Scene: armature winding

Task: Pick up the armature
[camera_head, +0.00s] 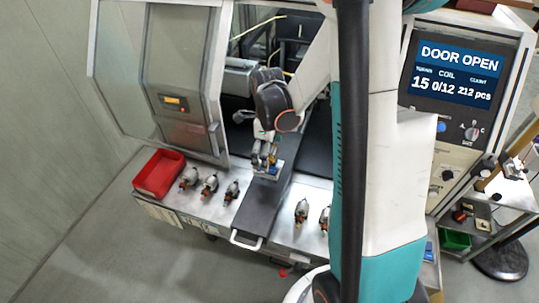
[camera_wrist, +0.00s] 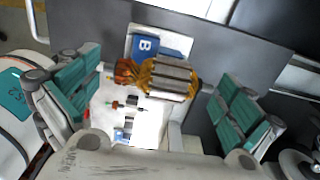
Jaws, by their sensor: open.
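An armature (camera_wrist: 165,77) with a grey laminated core, yellow windings and a copper-coloured end lies between the fingers of my gripper in the wrist view. My gripper (camera_wrist: 156,97) is open, its green-padded fingers standing to the left and right with gaps to the armature. A blue plate marked B (camera_wrist: 146,46) shows just beyond the armature. In the head view my gripper (camera_head: 266,162) points down over the dark sliding tray (camera_head: 258,208), close above the blue plate; its fingers partly hide the armature there.
A red bin (camera_head: 158,173) sits at the bench's left end. The machine door (camera_head: 184,80) is open beside my arm; its panel (camera_head: 457,76) reads DOOR OPEN.

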